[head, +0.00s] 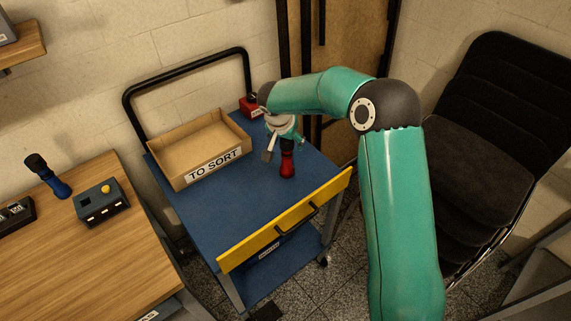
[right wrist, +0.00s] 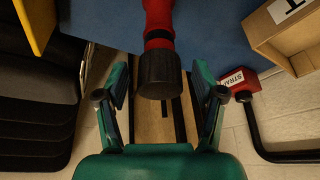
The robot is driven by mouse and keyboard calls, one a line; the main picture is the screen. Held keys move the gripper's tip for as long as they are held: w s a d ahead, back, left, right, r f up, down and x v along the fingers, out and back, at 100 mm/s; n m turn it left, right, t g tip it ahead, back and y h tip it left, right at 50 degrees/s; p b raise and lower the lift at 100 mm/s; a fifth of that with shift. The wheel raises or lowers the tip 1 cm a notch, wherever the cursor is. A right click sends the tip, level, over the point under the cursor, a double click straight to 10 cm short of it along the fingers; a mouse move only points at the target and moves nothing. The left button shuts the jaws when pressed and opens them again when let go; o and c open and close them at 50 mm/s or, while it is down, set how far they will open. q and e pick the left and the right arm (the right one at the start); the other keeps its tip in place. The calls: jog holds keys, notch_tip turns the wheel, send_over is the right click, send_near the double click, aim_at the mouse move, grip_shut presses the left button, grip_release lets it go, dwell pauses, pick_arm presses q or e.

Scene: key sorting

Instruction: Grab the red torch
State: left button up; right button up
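The red torch (head: 287,165) stands upright on the blue cart top, to the right of the cardboard box. Its dark head is up, and in the right wrist view the torch (right wrist: 158,17) shows its red body and black head. My right gripper (head: 284,139) is at the torch's upper end. In the right wrist view the gripper (right wrist: 160,88) is open, with the black head between its two fingers and a gap on each side. My left gripper is out of view.
The open cardboard box (head: 185,178) labelled TO SORT sits left on the cart (head: 235,215). A red box (head: 249,107) is behind. A blue torch (head: 53,179) and grey button box (head: 100,205) are on the wooden table. Stacked black chairs (head: 480,150) stand right.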

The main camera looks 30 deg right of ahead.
grip_shut()
jog(key=shift+r, duration=0.2)
